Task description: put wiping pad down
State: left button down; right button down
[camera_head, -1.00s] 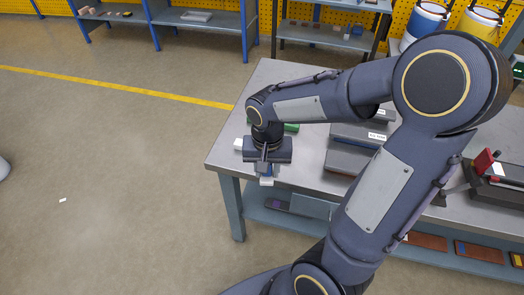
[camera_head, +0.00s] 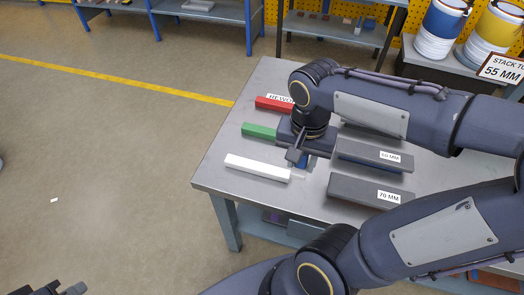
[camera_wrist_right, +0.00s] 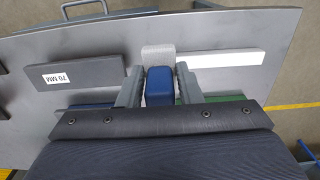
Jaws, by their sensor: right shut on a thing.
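The wiping pad has a blue grip (camera_wrist_right: 160,86) and a pale grey part (camera_wrist_right: 158,55). My right gripper (camera_wrist_right: 159,88) is shut on the blue grip. I cannot tell whether the pad touches the tabletop. My left gripper (camera_head: 58,288) is only partly in view at the bottom left, away from the table; its jaws cannot be read.
The grey table (camera_head: 215,165) holds a white bar (camera_head: 257,168), a green bar (camera_head: 259,131) and a red bar (camera_head: 273,104) on the left. A grey 70 MM block (camera_head: 355,190) and another labelled grey block (camera_head: 365,153) lie right. The front left corner is bare.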

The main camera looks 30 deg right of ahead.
jog(key=w+a+f, duration=0.1)
jog(key=w+f, duration=0.2)
jog(key=w, duration=0.1)
jog(key=w+a+f, duration=0.1)
jog(key=w+f, duration=0.2)
jog(key=w, duration=0.1)
jog(key=w+a+f, duration=0.1)
jog(key=w+f, duration=0.2)
jog(key=w, duration=0.2)
jog(key=shift+w+a+f+p, duration=0.1)
jog(key=shift+a+p, duration=0.05)
jog(key=shift+p, duration=0.2)
jog(key=shift+w+f, duration=0.2)
jog(key=shift+w+a+f, duration=0.1)
jog(key=shift+f, duration=1.55)
jog(key=shift+f, duration=0.15)
jog(key=c, duration=1)
grip_release()
